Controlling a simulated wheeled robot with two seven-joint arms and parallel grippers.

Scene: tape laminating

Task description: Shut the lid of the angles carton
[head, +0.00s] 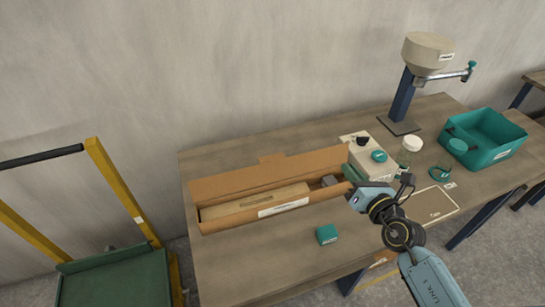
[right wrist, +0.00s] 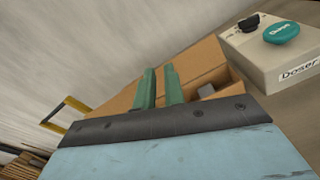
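The angles carton (head: 240,218) is a long, low brown cardboard box on the table, with a white label on its front. Its lid (head: 235,182) is open and stands up along the back edge, with a small tab on top. A long tan piece and a small grey block (head: 329,181) lie inside. My right gripper (head: 350,172) is at the carton's right end; its two green fingers (right wrist: 160,82) are a little apart with nothing between them. In the right wrist view they point towards the carton's cardboard; I cannot tell whether they touch it. My left gripper is not in view.
A doser box (head: 368,158) stands right of the carton, with a jar (head: 410,147) beyond it. A small teal block (head: 326,235) sits in front. A teal bin (head: 485,138) and a hopper stand (head: 404,95) are farther right. A green trolley (head: 110,280) stands left.

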